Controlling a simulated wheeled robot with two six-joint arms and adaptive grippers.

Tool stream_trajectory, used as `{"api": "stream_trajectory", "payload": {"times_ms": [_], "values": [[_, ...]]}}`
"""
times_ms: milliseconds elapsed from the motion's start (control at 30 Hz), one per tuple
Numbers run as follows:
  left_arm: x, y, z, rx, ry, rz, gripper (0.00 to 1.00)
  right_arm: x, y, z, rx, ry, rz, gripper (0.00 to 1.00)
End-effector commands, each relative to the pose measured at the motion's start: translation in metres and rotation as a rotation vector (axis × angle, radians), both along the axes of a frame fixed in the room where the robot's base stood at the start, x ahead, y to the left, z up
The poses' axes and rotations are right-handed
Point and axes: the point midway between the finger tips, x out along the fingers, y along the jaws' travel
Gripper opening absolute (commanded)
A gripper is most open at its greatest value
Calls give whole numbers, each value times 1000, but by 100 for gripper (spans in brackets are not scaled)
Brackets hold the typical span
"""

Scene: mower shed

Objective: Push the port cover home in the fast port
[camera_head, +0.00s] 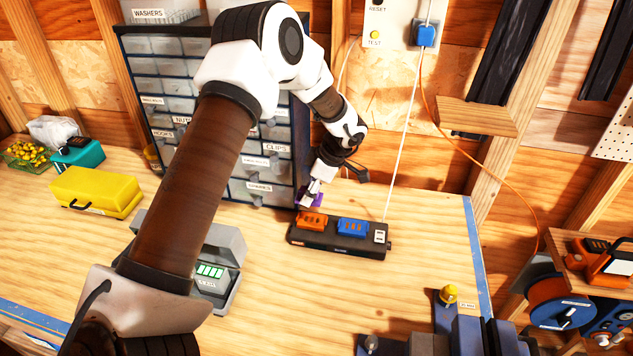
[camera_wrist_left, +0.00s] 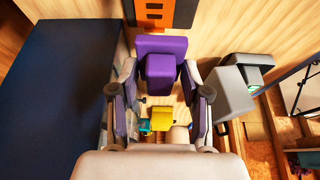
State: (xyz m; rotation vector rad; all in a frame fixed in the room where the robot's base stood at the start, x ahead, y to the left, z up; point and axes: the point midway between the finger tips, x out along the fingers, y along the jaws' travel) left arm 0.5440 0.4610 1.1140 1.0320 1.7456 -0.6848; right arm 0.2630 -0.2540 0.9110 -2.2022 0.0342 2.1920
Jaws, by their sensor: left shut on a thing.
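A purple piece (camera_wrist_left: 160,68), which I take to be the port cover, sits between the fingers of my left gripper (camera_head: 316,188). In the head view the purple piece (camera_head: 307,199) is small and partly hidden by the gripper. My left gripper is shut on it, just behind the left end of a black charger (camera_head: 335,246). The charger has an orange port block (camera_head: 312,221) and a blue port block (camera_head: 353,227). The orange block (camera_wrist_left: 155,10) also shows just beyond the purple piece in the wrist view. Contact cannot be told, and the port labels are too small to read.
A drawer cabinet (camera_head: 173,95) stands close behind and left of my gripper. A grey case (camera_head: 230,245) and a yellow case (camera_head: 95,192) lie further left. A white cord (camera_head: 402,140) hangs to the charger's right end. A vise-like tool (camera_head: 452,325) stands at the front right.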

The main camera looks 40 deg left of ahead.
Motion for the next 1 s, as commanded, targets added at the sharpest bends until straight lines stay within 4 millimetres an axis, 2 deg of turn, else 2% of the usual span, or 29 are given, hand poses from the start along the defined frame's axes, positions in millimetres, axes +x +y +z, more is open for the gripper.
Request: {"api": "stream_trajectory", "payload": {"times_ms": [33,200,500,1000], "values": [[1,0,-11,0,0,0,12,0,0,-10,0,-1,0,98],[2,0,-33,1,0,0,12,1,0,-27,0,-1,0,98],[2,0,-62,1,1,-1,12,1,0,-51,0,-2,1,98],[4,-1,-62,-2,0,-1,12,1,0,-48,0,-2,1,98]]}}
